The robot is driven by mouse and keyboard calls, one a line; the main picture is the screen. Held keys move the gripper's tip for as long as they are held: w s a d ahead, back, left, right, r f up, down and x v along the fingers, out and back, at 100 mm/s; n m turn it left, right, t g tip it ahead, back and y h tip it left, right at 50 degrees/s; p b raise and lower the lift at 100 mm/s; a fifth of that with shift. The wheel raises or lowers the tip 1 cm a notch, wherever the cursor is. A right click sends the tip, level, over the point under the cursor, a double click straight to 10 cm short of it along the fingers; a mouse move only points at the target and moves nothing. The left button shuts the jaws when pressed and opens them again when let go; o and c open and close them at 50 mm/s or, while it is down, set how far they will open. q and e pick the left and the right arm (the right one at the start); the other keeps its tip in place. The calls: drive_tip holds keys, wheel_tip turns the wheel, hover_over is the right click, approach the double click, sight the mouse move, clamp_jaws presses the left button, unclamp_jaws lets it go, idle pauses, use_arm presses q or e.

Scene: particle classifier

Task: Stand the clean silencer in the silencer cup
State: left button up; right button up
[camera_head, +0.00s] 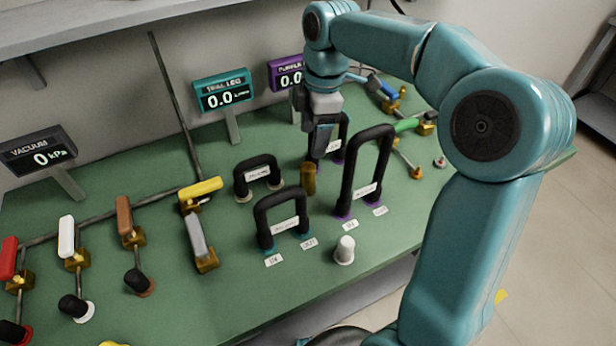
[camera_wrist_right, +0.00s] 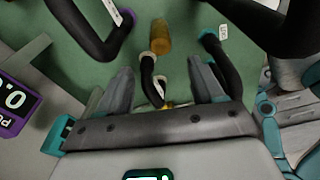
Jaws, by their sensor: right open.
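A brass-coloured cylinder (camera_head: 309,180), which looks like a silencer, stands on the green bench between the black hose loops. It also shows in the right wrist view (camera_wrist_right: 160,37), beyond the fingertips and not between them. A short white cylinder with a wider base (camera_head: 345,250) stands near the bench's front edge; I cannot tell whether it is the silencer cup. My right gripper (camera_head: 318,150) points down just behind and above the brass cylinder, with its fingers apart and empty in the wrist view (camera_wrist_right: 162,85). My left gripper is not in view.
Black hose loops stand close around the gripper: a tall one (camera_head: 367,165) to the right and a lower one (camera_head: 280,212) in front. Valves with coloured handles (camera_head: 200,188) line the left. Displays (camera_head: 222,92) stand behind. The front middle of the green bench (camera_head: 215,305) is clear.

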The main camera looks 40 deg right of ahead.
sight(309, 166)
drive_tip(key=f, duration=0.4)
drive_tip(key=f+b, duration=0.1)
drive_tip(key=f, duration=0.3)
drive_tip(key=a+f, duration=0.1)
drive_tip(key=f, duration=0.3)
drive_tip(key=shift+w+a+f+b, duration=0.1)
drive_tip(key=shift+w+f+b, duration=0.05)
drive_tip(key=shift+w+b, duration=0.2)
drive_tip(key=c, duration=1.2)
